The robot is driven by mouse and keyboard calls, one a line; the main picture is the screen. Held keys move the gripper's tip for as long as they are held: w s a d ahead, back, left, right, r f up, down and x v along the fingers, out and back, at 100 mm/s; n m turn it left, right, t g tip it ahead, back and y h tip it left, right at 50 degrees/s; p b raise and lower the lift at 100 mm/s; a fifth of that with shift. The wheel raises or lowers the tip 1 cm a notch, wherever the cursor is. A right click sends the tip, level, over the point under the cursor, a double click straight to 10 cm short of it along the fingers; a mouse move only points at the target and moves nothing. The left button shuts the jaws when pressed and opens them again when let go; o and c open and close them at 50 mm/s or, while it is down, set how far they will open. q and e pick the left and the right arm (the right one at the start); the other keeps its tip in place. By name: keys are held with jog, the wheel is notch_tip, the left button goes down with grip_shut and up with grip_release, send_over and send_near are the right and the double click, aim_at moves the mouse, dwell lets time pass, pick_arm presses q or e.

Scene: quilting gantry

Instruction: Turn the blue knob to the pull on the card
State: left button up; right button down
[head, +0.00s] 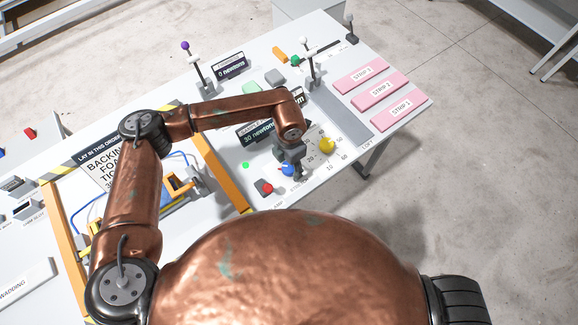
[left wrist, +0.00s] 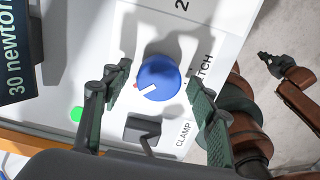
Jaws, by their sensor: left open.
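The blue knob (head: 287,170) is on the white panel, mostly hidden by my left gripper (head: 297,172) in the head view. In the left wrist view the round blue knob (left wrist: 163,72) shows whole, with a white, red-tipped pointer at its lower left. My left gripper (left wrist: 158,92) is open, one finger on each side of the knob, apparently apart from it. The dark card (head: 257,133) reads "30 newtons"; part of it also shows in the left wrist view (left wrist: 15,62). My right gripper (left wrist: 270,64) is small at the right of the left wrist view.
A yellow knob (head: 327,146) with printed numbers around it stands close by. A dark display (head: 231,66) reads "0 newtons". Pink strips (head: 375,93) lie on the right. An orange frame bar (head: 222,175) runs left.

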aim_at(289, 167)
pick_arm(q)
notch_tip(289, 167, up, 12)
jog(key=shift+f, duration=0.25)
dwell(0.6)
